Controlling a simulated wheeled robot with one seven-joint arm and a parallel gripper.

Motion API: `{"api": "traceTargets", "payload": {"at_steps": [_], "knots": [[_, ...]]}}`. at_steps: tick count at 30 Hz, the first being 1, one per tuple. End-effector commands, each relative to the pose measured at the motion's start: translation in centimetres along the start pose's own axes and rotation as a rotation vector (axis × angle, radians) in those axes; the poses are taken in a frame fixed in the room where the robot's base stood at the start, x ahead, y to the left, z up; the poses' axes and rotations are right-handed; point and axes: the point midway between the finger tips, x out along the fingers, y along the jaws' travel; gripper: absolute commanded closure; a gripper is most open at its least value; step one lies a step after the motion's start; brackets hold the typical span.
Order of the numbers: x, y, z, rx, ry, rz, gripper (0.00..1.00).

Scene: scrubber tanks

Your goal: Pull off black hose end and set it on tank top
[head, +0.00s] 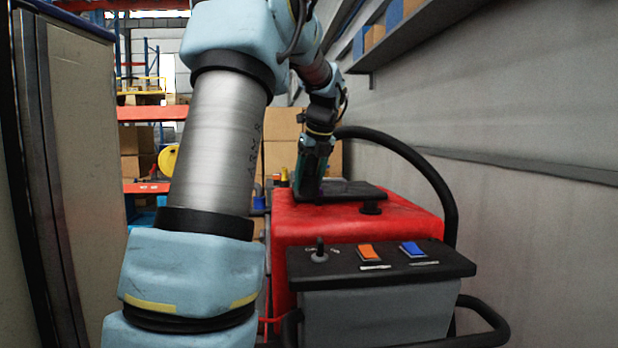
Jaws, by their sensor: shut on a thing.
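The red scrubber tank (415,222) stands in the middle right, with a flat black plate (365,191) and a small black cap (370,207) on its top. A thick black hose (425,170) arches from behind my gripper over to the tank's right side. My gripper (308,193) points down at the left part of the tank top, by the black plate. It is shut on a dark thing, which I take to be the black hose end. The fingertips are small and dark, so the grip and any contact with the top are unclear.
A black control panel (430,262) with an orange switch (367,251), a blue switch (411,249) and a knob is at the machine's front. A grey wall with a shelf (425,38) borders the right. Boxes and racks stand behind; a pale panel (70,180) stands left.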

Motion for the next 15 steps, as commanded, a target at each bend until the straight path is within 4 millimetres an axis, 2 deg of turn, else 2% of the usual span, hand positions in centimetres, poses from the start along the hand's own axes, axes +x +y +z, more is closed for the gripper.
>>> {"api": "traceTargets", "payload": {"at_steps": [15], "knots": [[1.9,0.0,-0.8,0.000,0.000,0.000,1.00]]}}
